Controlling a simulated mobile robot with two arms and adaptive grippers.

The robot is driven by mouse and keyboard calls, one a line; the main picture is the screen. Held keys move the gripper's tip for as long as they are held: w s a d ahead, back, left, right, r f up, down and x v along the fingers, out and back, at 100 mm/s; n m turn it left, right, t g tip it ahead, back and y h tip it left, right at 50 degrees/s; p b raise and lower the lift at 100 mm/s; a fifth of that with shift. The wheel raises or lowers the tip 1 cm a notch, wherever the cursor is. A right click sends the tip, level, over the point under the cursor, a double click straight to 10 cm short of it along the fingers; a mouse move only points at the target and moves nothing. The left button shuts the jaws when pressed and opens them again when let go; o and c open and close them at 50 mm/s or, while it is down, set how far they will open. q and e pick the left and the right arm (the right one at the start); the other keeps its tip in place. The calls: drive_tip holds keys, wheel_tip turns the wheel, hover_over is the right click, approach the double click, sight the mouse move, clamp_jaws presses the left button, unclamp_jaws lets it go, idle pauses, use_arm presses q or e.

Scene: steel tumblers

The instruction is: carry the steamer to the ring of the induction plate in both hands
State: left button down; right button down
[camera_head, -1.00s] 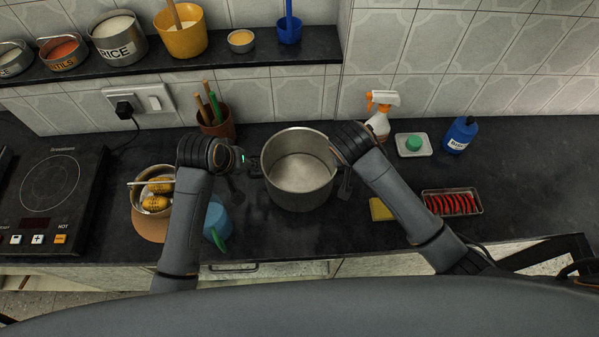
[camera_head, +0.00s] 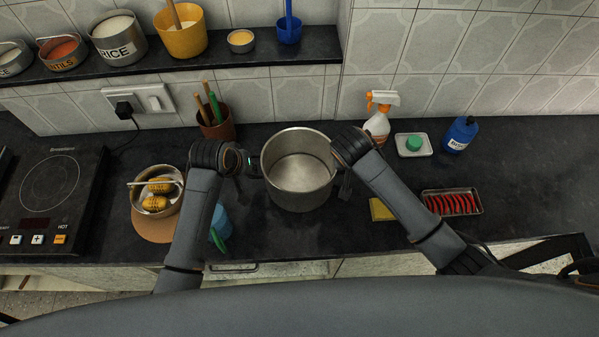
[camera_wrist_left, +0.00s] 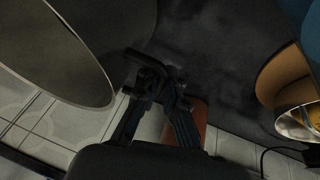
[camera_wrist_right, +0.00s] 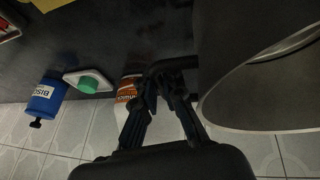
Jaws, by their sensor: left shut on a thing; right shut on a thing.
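The steamer (camera_head: 299,192), a tall open steel pot, stands upright between my two grippers in the head view and looks empty. My left gripper (camera_head: 256,164) is shut at its left side, on what appears to be a dark handle; the jaws also show in the left wrist view (camera_wrist_left: 157,85) beside the pot wall (camera_wrist_left: 70,50). My right gripper (camera_wrist_right: 165,85) is shut at the other side, next to the pot wall (camera_wrist_right: 240,75); in the head view my wrist hides that handle. The induction plate (camera_head: 45,200) with its ring (camera_head: 50,187) lies at the far left.
A steel pan (camera_head: 170,201) with yellow items on a brown board (camera_head: 147,227) and a blue thing (camera_head: 219,222) lie between the steamer and plate. A utensil pot (camera_head: 217,126) stands behind. A spray bottle (camera_head: 378,124), sponge (camera_head: 381,209) and tray of red pieces (camera_head: 453,202) are right.

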use_arm(q)
drive_tip(key=shift+r, duration=0.2)
use_arm(e)
drive_tip(key=shift+w+r, duration=0.1)
drive_tip(key=shift+r, duration=0.15)
